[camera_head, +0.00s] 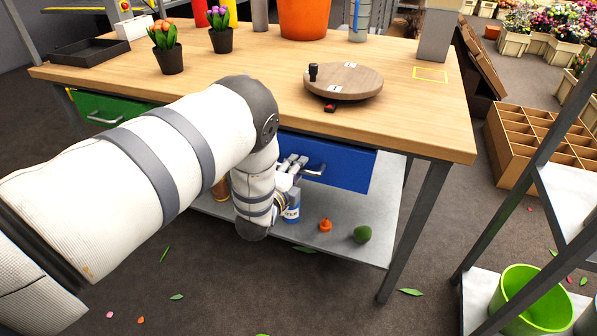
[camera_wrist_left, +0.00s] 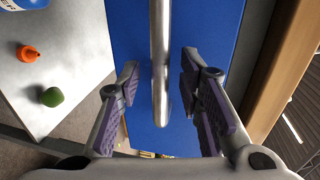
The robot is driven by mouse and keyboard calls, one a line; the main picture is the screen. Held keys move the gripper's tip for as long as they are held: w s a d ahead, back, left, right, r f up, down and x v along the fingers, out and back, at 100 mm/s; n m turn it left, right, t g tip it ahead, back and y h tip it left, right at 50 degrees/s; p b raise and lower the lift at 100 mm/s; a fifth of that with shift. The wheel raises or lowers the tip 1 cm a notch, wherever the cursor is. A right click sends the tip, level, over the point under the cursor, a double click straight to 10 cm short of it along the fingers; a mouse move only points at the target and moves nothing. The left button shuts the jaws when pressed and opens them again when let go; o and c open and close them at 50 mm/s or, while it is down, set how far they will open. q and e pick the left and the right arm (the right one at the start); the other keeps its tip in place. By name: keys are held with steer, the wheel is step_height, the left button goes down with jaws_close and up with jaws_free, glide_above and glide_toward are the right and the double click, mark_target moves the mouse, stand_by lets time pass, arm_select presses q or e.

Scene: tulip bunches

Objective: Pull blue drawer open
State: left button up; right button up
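The blue drawer (camera_head: 350,168) sits under the front edge of the wooden table and looks closed. Its metal bar handle (camera_head: 318,170) sticks out from the front. In the left wrist view the blue drawer front (camera_wrist_left: 215,25) fills the middle, and the handle (camera_wrist_left: 160,40) runs down in front of it. My left gripper (camera_head: 292,168) is at the drawer front, partly hidden behind my own arm. In the left wrist view the gripper (camera_wrist_left: 160,82) is open, its purple-padded fingers on either side of the handle with gaps on both sides. My right gripper is not in view.
A green drawer (camera_head: 105,110) is at the left. The table (camera_head: 430,120) holds a round wooden turntable (camera_head: 345,85) and potted tulips (camera_head: 167,60). A lower shelf (camera_head: 375,220) carries a bottle, an orange object (camera_head: 325,225) and a green ball (camera_head: 362,234). The floor in front is mostly clear.

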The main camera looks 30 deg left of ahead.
arm_select(q)
steer(key=shift+w+a, duration=0.1)
steer(key=shift+w, duration=0.3)
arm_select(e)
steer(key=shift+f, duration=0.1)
arm_select(q)
jaws_close()
steer(key=shift+s+f, duration=0.1)
steer(key=shift+s, duration=0.05)
